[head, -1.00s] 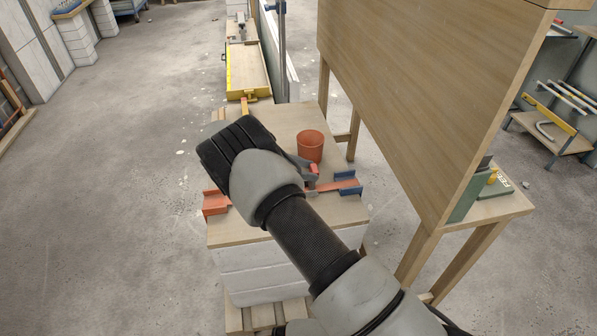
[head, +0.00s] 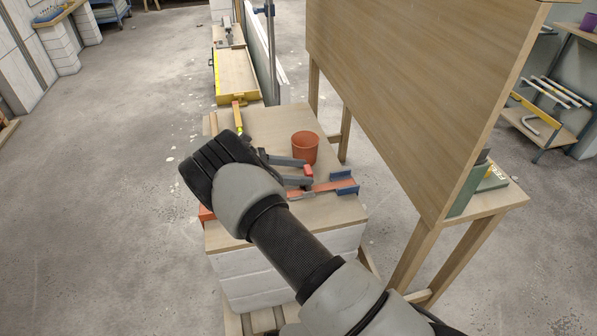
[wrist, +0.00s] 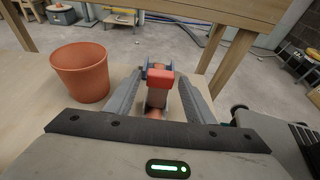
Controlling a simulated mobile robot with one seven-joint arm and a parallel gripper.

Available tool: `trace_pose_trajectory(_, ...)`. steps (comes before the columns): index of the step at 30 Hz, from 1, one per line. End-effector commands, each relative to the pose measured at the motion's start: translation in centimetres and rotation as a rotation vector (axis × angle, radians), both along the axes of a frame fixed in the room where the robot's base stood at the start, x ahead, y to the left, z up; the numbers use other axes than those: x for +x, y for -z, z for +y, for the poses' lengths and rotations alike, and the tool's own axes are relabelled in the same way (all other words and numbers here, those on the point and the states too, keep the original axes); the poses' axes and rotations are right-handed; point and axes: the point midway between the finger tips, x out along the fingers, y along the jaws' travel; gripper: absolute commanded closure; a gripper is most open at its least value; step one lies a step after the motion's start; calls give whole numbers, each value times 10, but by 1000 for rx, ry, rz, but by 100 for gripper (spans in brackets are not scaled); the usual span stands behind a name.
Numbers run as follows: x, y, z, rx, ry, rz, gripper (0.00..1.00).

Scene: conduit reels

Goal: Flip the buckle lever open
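The buckle lever's red tip (head: 308,170) shows over an orange strap (head: 328,187) that lies on the wooden bench top, with blue end brackets (head: 346,178) at its right. In the wrist view the red tip (wrist: 160,77) stands between the two fingers, with a brownish-orange part below it. My gripper (head: 304,173) is open; its fingers reach to both sides of the red tip, and gaps show beside it in the wrist view (wrist: 161,88). Whether either finger touches the lever cannot be told. My wrist hides the strap's left part and most of the buckle.
An orange cup (head: 305,147) stands on the bench close behind my gripper; it is at the left in the wrist view (wrist: 80,72). A tall wooden panel (head: 415,85) on legs stands to the right. A yellow-edged tray (head: 236,75) lies farther back. The floor at left is clear.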

Motion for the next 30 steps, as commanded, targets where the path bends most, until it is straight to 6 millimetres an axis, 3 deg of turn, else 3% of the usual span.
trace_pose_trajectory(10, -1, 0, 2, 2, 1, 1, 47)
trace_pose_trajectory(14, -3, -4, 13, 3, -1, 0, 47)
trace_pose_trajectory(30, -25, -42, 128, 4, -3, -3, 47)
